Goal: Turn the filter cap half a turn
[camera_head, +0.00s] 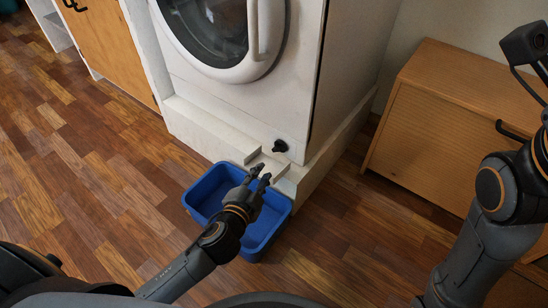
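The filter cap (280,146) is a small black knob low on the front of the white washing machine (240,105), near its right corner. My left gripper (262,172) is below and a little left of the cap, over the blue tub. Its two fingers point up toward the machine with a gap between them and nothing visible in it. It appears apart from the cap. My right arm (490,215) rises along the right side; its gripper fingers do not show.
An open, apparently empty blue tub (195,200) stands on the wood floor (75,190) against the machine's base, under a light spout-like ledge (268,162). A wooden cabinet (435,125) stands at right. The floor at left is clear.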

